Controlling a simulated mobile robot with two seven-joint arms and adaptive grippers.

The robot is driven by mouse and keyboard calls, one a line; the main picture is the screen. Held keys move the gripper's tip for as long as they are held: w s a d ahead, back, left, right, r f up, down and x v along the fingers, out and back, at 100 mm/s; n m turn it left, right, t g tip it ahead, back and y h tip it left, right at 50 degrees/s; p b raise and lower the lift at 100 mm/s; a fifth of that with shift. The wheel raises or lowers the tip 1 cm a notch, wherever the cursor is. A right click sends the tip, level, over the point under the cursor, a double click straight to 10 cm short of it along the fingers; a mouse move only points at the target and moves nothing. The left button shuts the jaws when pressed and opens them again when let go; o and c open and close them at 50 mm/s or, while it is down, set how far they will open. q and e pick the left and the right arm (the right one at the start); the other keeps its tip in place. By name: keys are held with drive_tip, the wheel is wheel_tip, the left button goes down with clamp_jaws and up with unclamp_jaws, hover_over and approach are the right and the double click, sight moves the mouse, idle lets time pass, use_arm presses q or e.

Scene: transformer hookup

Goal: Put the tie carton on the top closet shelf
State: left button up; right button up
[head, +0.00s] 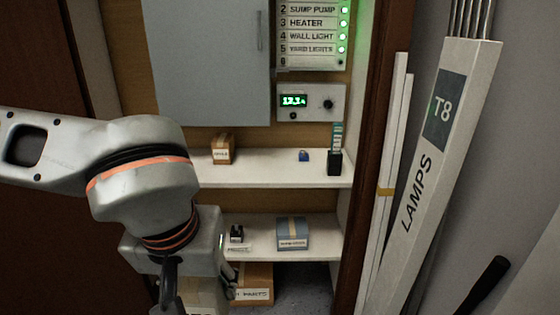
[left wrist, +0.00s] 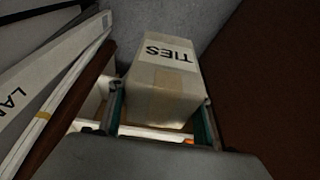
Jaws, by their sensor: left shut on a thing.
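The tie carton (left wrist: 165,80), a pale box with a tan tape strip and "TIES" printed on it, fills the middle of the left wrist view. My left gripper (left wrist: 160,115) is shut on it, one finger along each side. In the head view my left gripper (head: 172,288) hangs at the bottom, left of the closet shelves and largely hidden by my own wrist. The top closet shelf (head: 265,170) is white and lies above the gripper's level in the picture. My right gripper is not in view.
The top shelf holds a small brown carton (head: 223,149), a blue padlock (head: 304,156) and a black holder (head: 335,162), with free room between carton and padlock. The lower shelf (head: 268,250) holds a blue-grey box (head: 292,233). A LAMPS carton (head: 440,160) leans at right.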

use_arm(q)
drive_tip(key=w+a+r, duration=0.2)
drive_tip(key=w+a, duration=0.1)
drive_tip(key=a, duration=0.3)
drive_tip(key=w+a+r, duration=0.2)
drive_tip(key=a, duration=0.5)
drive_tip(key=s+f+p, duration=0.1)
drive_tip(key=s+p, duration=0.8)
drive_tip(key=p, duration=0.5)
drive_tip(key=shift+f, duration=0.4)
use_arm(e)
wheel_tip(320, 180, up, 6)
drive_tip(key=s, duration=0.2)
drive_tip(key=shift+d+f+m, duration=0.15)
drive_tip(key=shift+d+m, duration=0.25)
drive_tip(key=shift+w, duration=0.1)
